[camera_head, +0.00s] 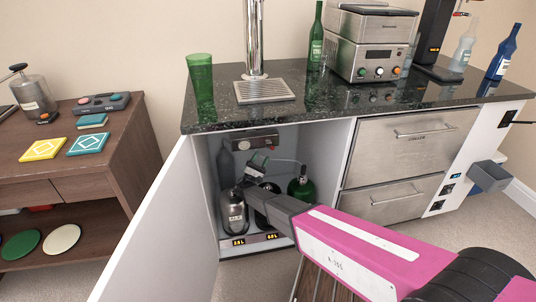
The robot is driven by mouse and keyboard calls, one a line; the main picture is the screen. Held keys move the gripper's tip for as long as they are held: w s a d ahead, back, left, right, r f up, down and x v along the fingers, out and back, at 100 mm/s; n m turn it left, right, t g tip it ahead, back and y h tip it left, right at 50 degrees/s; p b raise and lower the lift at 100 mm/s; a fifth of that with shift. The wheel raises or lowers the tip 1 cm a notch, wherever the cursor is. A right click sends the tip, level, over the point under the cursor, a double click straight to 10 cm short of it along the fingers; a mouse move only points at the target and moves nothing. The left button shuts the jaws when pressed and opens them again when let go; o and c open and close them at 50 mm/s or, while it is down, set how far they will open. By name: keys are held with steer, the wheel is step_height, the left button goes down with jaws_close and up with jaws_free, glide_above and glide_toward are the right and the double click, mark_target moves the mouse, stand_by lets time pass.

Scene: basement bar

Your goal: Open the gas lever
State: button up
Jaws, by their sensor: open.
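My pink and dark arm reaches into the open cabinet (208,170) under the counter. My gripper (250,172) is small and dark in this view, in front of the cabinet's back wall and above the silver canister (234,214). It is open and holds nothing that I can see. A grey unit (249,141) with a red part is mounted high on the back wall. A green bottle (301,189) with a metal fitting and a thin hose stands at the right. A dark canister is partly hidden behind my arm. I cannot make out the gas lever clearly, nor whether my gripper touches it.
The white cabinet door (150,228) stands open at the left. Steel drawers (411,145) are right of the opening. Above is the dark countertop (220,118) with a green glass (201,88) and tap column (254,40). A brown side table (117,147) stands left.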

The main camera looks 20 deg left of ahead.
steer(key=shift+s+a, duration=0.25)
steer(key=shift+s, duration=0.4)
steer(key=shift+s+a, duration=0.3)
steer(key=shift+s, duration=0.3)
steer(key=shift+s+a, duration=0.25)
steer(key=shift+s, duration=0.4)
